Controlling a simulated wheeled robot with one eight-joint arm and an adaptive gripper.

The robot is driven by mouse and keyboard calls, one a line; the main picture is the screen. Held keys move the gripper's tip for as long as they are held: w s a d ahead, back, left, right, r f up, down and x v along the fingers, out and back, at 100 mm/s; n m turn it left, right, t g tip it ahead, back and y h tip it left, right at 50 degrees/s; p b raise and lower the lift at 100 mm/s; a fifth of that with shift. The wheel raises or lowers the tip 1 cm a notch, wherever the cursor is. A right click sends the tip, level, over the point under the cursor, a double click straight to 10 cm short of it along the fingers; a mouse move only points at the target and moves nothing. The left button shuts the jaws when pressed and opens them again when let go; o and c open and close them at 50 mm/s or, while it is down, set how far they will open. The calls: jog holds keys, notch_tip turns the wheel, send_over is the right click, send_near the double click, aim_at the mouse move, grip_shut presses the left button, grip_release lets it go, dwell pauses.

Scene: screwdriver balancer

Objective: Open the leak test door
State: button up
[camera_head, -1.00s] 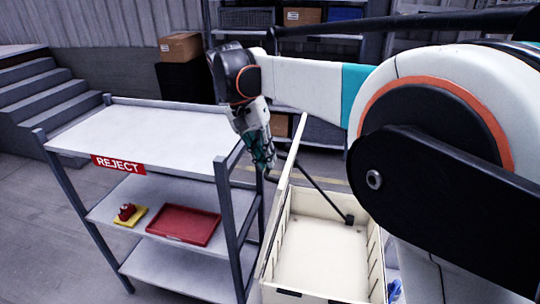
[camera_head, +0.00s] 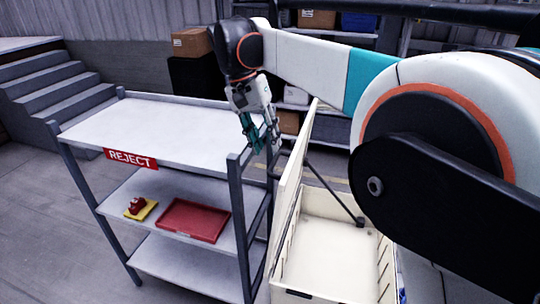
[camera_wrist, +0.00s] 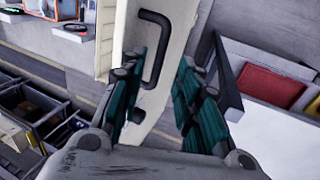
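The leak test door is a cream panel (camera_head: 292,190) standing raised and tilted at the left edge of an open cream box (camera_head: 322,258). A thin dark strut (camera_head: 334,194) runs between the raised door and the box. In the wrist view, the door (camera_wrist: 138,130) carries a black bar handle (camera_wrist: 158,48). My gripper (camera_head: 262,146) is at the door's outer side, near its upper part. Its teal-lined fingers are spread apart in the wrist view (camera_wrist: 160,88), with nothing clamped between them. The handle lies close to the left finger; contact cannot be told.
A grey shelf cart with a REJECT label (camera_head: 130,159) stands just left of the door. It holds a red tray (camera_head: 194,220) and a red-and-yellow item (camera_head: 139,208); its top (camera_head: 165,130) is bare. Storage racks and stairs (camera_head: 45,95) stand behind.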

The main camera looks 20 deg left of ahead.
jog(key=v, duration=0.5)
jog(key=shift+s+r, duration=0.1)
jog(key=shift+r, duration=0.25)
